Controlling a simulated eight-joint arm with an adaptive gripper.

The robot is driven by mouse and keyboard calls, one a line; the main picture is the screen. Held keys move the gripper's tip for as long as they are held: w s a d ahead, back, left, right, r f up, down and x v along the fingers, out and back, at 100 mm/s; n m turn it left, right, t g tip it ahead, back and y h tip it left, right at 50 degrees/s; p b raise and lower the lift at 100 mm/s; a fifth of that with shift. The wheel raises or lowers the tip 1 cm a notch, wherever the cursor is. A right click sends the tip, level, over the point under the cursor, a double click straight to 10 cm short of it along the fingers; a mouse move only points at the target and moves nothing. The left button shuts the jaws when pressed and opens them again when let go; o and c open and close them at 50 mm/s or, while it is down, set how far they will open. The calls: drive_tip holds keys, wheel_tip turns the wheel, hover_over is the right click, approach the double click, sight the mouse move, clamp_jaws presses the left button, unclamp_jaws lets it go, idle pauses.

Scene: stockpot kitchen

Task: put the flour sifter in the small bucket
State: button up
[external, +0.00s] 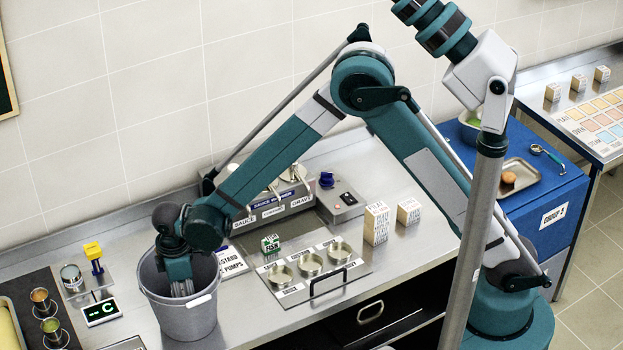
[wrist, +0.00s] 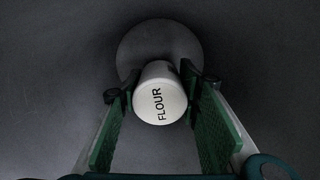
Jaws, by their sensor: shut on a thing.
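The small bucket (external: 188,318) is grey and stands on the steel counter at the left in the external view. My gripper reaches down into its mouth, and its fingertips are hidden there by the bucket wall. In the wrist view my gripper (wrist: 160,88) is shut on the flour sifter (wrist: 158,95), a white round thing marked FLOUR, with a green-padded finger on each side. I cannot tell whether the sifter touches the bucket floor.
A scale (external: 102,312) and a yellow-topped thing (external: 93,252) stand left of the bucket. A sauce warmer (external: 270,207), a panel with several small pots (external: 311,263) and two cartons (external: 377,222) are to the right.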

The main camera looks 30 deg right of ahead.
drive_tip(key=shift+f, duration=0.2)
drive_tip(key=shift+f, duration=1.85)
drive_tip(key=shift+f, duration=0.2)
drive_tip(key=o, duration=0.9)
drive_tip(key=shift+o, duration=0.2)
drive_tip(key=shift+r, duration=0.25)
drive_tip(key=shift+r, duration=5.95)
drive_tip(key=shift+r, duration=0.1)
